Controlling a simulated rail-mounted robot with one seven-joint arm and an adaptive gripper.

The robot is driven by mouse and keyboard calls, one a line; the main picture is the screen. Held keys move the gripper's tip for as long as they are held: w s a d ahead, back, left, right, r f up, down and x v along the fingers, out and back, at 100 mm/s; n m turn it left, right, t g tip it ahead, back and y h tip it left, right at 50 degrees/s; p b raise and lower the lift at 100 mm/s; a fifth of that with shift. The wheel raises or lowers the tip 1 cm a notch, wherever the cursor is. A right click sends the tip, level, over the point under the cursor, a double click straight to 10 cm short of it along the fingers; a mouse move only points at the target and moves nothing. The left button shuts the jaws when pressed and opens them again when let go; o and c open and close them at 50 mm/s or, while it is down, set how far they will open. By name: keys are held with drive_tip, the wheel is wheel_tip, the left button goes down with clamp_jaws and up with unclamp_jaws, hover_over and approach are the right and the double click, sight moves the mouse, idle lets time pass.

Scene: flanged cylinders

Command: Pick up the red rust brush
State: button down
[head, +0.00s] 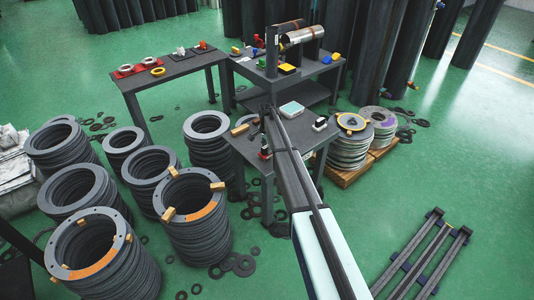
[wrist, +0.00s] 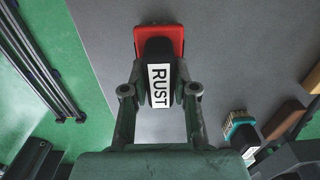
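The red rust brush (wrist: 158,75) is in the wrist view, with a red block at its far end and a black handle bearing a white "RUST" label. It is over the grey table top. My gripper (wrist: 160,75) is open, with one finger on each side of the handle. The fingers look close to the handle; I cannot tell whether they touch it. In the head view a small red and black item (head: 265,153), apparently this brush, is on the near table beside my arm. My arm hides part of that table.
In the wrist view a teal brush (wrist: 240,130) and a brown block (wrist: 284,118) are at the right. In the head view a teal-and-white box (head: 290,109) and a black-and-white item (head: 320,124) stand on the near table (head: 243,150). Stacked rings (head: 195,215) stand left of it.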

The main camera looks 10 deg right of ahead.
idle(0.4)
wheel_tip(320, 180, up, 20)
drive_tip(key=b, duration=0.2)
drive_tip(key=shift+b, duration=0.3)
